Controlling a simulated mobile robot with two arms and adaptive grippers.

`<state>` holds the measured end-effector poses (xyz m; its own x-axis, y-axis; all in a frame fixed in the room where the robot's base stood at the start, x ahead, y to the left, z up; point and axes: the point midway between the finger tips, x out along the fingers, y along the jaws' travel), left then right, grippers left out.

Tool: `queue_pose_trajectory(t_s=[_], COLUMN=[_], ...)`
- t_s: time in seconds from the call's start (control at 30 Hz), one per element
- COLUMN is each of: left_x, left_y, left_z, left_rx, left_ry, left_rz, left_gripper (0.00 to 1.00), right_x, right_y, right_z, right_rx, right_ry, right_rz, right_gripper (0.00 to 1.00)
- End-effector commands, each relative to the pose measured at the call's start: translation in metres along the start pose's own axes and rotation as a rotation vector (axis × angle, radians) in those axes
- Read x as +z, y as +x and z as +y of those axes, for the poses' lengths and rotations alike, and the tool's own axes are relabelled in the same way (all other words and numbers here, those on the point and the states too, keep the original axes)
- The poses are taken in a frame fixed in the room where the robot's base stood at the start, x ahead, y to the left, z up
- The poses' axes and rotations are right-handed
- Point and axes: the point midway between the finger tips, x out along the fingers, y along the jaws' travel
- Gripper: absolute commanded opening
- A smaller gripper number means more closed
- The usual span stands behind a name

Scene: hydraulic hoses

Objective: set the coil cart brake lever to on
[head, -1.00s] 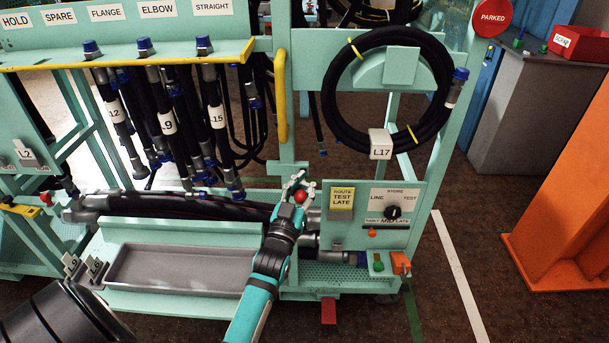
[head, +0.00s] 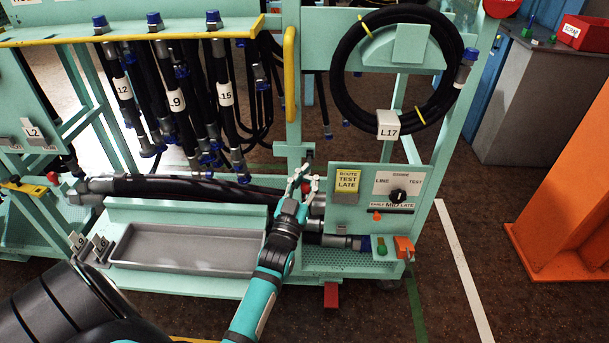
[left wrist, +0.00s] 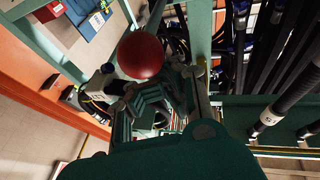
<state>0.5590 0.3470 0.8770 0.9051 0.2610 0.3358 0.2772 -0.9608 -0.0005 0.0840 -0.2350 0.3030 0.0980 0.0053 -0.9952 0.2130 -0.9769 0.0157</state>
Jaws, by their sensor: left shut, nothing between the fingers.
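The coil cart (head: 293,80) is a pale green frame. A red ball knob (head: 306,188), seemingly the brake lever's end, shows just left of the control panel, partly hidden by my left gripper (head: 303,177). The gripper is shut with nothing between its fingers, its tips right at the knob. In the left wrist view the red ball (left wrist: 140,55) looms large, close beyond the fingers (left wrist: 145,95); I cannot tell if they touch. My right gripper is not in view.
The control panel (head: 425,200) with a black dial (head: 398,195) stands just right of the gripper. A coiled hose (head: 340,85) tagged L17 hangs above. A grey tray (head: 180,262) lies left of my forearm. An orange post (head: 560,200) stands at right, with open floor between.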

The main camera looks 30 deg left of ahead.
Motion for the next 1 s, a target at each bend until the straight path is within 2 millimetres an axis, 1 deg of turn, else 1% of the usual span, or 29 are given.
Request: queue_pose_trajectory(t_s=[0.03,0.4,0.47,0.73,0.77,1.0], left_x=[0.04,0.0404,0.0404,0.0397,0.039,0.0341], left_y=[-0.0188,-0.0189,-0.0189,-0.0186,-0.0182,-0.0159], left_z=[0.0068,0.0069,0.0068,0.0059,0.0057,0.0036], left_rx=[0.01,0.01,0.01,0.009,0.009,0.007], left_ry=[-0.006,-0.006,-0.006,-0.006,-0.006,-0.002], left_rz=[-0.1,-0.1,-0.1,-0.099,-0.097,-0.087], left_gripper=[0.0,0.0,0.06,0.41,0.43,0.43], right_x=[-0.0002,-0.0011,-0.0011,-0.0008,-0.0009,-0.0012], right_y=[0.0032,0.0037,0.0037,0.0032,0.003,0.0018], right_z=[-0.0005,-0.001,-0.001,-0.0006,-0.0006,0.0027], right_rx=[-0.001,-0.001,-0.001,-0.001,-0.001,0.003], right_ry=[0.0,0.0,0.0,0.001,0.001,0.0], right_rz=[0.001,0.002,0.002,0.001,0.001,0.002], right_gripper=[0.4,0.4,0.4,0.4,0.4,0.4])
